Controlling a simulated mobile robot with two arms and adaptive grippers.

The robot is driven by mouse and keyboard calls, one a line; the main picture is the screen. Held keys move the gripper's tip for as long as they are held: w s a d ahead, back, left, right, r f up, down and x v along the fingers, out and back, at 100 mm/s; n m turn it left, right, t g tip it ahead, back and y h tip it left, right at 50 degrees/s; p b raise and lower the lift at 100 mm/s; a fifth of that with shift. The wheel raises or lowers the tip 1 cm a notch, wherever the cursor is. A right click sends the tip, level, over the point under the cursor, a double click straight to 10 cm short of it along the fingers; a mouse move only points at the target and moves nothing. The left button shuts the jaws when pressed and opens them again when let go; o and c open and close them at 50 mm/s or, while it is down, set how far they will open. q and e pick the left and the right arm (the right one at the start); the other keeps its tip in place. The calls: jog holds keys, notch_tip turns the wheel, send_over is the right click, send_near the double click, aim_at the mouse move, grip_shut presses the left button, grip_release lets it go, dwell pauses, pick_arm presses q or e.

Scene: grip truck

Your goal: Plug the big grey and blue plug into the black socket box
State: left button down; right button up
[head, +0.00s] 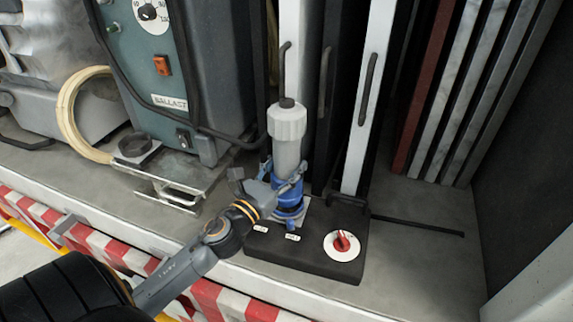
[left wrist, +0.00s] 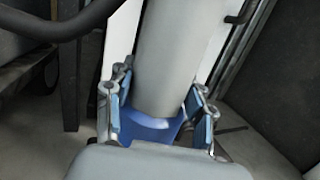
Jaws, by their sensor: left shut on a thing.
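The big grey and blue plug (head: 288,149) stands roughly upright over the left part of the black socket box (head: 305,259). My left gripper (head: 287,186) is shut around the plug's lower part, near its blue end. In the left wrist view the plug's grey body (left wrist: 167,60) rises between the two fingers (left wrist: 160,120), with blue below it. The blue lower end meets or sits just above the box's socket; I cannot tell how deep it is. The socket's opening is hidden. My right gripper is not in view.
A red rotary switch (head: 342,242) on a white disc is on the box's right side. A teal ballast unit (head: 190,80) stands at the left. White and black upright panels with handles (head: 366,90) stand behind the plug. The grey floor to the right is mostly clear.

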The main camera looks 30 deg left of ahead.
aim_at(280, 183)
pick_arm(q)
jog(key=shift+f+b, duration=1.5)
jog(key=shift+f, duration=0.1)
dwell(0.6)
jog(key=shift+c, duration=2.1)
grip_release()
jog(key=o, duration=0.3)
jog(key=shift+f, duration=0.1)
jog(key=shift+r, duration=0.2)
jog(key=shift+r+p, duration=2.45)
jog(key=shift+p, duration=0.1)
jog(key=shift+s+f, duration=0.1)
